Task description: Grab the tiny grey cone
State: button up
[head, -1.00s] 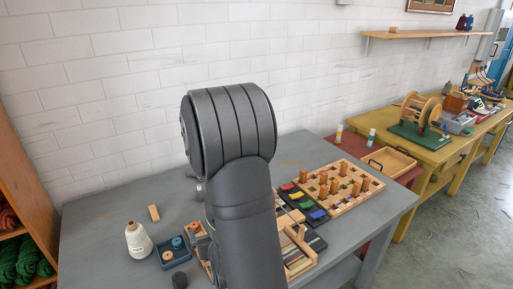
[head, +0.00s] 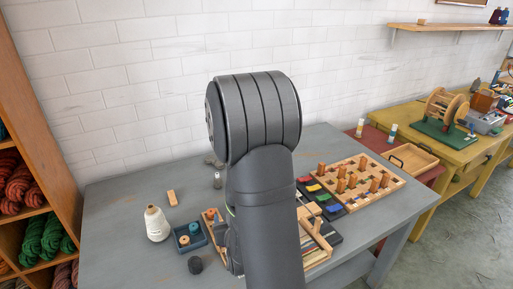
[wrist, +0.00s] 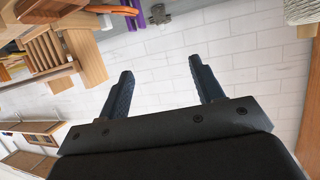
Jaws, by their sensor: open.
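A small grey upright thing (head: 217,181) stands on the grey table just left of my arm in the head view. It may be the tiny grey cone, but it is too small to tell its shape. My gripper (wrist: 160,70) shows in the wrist view with its two dark fingers apart and nothing between them. It faces the white brick wall, away from the table top. In the head view my arm hides the gripper and part of the table. No grey cone is clear in the wrist view.
A cream yarn cone (head: 157,225), a wooden block (head: 172,198), a blue tray (head: 176,244) and a dark round piece (head: 195,265) lie at left. A pegged wooden board (head: 387,189) lies right of my arm. Bare table (head: 112,215) shows at far left.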

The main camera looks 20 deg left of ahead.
jog(key=n+g+h, duration=0.6)
jog(key=n+g, duration=0.2)
jog(key=n, duration=0.2)
send_over(217, 177)
jog(key=a, duration=0.1)
jog(key=shift+w+r, duration=0.4)
jog(key=shift+r, duration=0.05)
notch_tip(217, 177, up, 7)
jog(key=n+g+h, duration=0.2)
jog(key=n+g, duration=0.1)
jog(key=f, duration=0.8)
jog(key=d+f, duration=0.1)
jog(key=f, duration=0.3)
jog(key=shift+w+f, duration=0.1)
jog(key=shift+w, duration=0.15)
jog(key=f, duration=0.5)
jog(key=shift+s+a+f, duration=0.1)
jog(key=shift+s, duration=0.2)
jog(key=c, duration=1.1)
